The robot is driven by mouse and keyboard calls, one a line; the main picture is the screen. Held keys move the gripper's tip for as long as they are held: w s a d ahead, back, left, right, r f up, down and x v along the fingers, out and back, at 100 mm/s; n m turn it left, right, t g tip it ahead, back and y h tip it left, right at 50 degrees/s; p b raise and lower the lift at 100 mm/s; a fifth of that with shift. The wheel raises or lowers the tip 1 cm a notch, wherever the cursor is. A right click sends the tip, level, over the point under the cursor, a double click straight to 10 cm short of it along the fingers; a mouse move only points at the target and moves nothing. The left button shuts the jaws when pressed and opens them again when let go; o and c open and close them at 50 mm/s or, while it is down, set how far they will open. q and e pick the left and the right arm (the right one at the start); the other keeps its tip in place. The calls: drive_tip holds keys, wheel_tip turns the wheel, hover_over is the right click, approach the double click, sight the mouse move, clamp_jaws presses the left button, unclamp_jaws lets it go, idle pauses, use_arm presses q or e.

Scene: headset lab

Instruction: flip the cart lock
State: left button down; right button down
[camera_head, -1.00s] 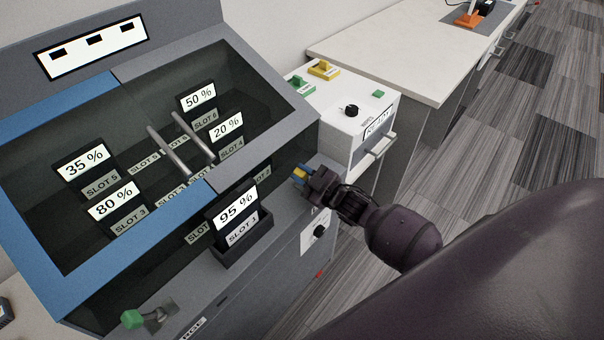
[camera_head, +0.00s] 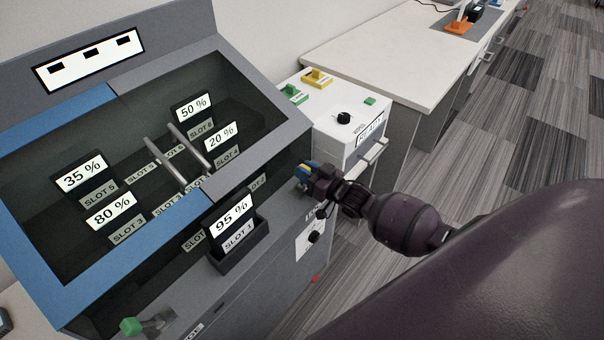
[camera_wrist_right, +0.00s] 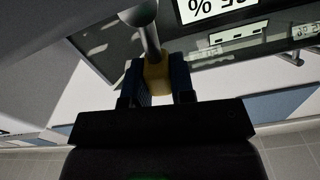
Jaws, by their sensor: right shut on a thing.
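My right gripper (camera_head: 305,173) is at the right end of the grey cabinet's front ledge. In the right wrist view, its two dark blue fingers (camera_wrist_right: 157,82) are shut on the yellow knob (camera_wrist_right: 156,72) at the end of a grey metal lever (camera_wrist_right: 149,38). The lever runs from the knob toward the top of that view. In the head view the fingers and wrist hide most of this lever. Which lever is the cart lock cannot be read from labels here. Another lever with a green knob (camera_head: 131,326) stands at the lower left of the ledge. My left gripper is not in view.
The cabinet has a glass lid with a metal bar handle (camera_head: 167,165) and labelled slots inside. A dark holder showing 95 % (camera_head: 238,257) sits on its front. A white box with coloured switches (camera_head: 344,118) and a long white table (camera_head: 395,55) stand to the right.

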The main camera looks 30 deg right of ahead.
drive_tip(key=shift+w+d+f+m+b, duration=0.15)
drive_tip(key=shift+d+m, duration=0.2)
drive_tip(key=shift+m, duration=0.35)
drive_tip(key=shift+w+d+f+m+b, duration=0.1)
drive_tip(key=shift+d+m+b, duration=0.2)
drive_tip(key=shift+m, duration=0.4)
drive_tip(key=shift+w+d+f+m+b, duration=0.15)
drive_tip(key=shift+d+m, duration=0.25)
drive_tip(key=shift+m, duration=0.3)
drive_tip(key=c, duration=1)
unclamp_jaws()
drive_tip(key=shift+o, duration=0.2)
drive_tip(key=shift+s, duration=0.15)
drive_tip(key=v, duration=1)
drive_tip(key=shift+s+d+p, duration=0.2)
drive_tip(key=shift+s+p, duration=0.05)
drive_tip(key=shift+p, duration=0.2)
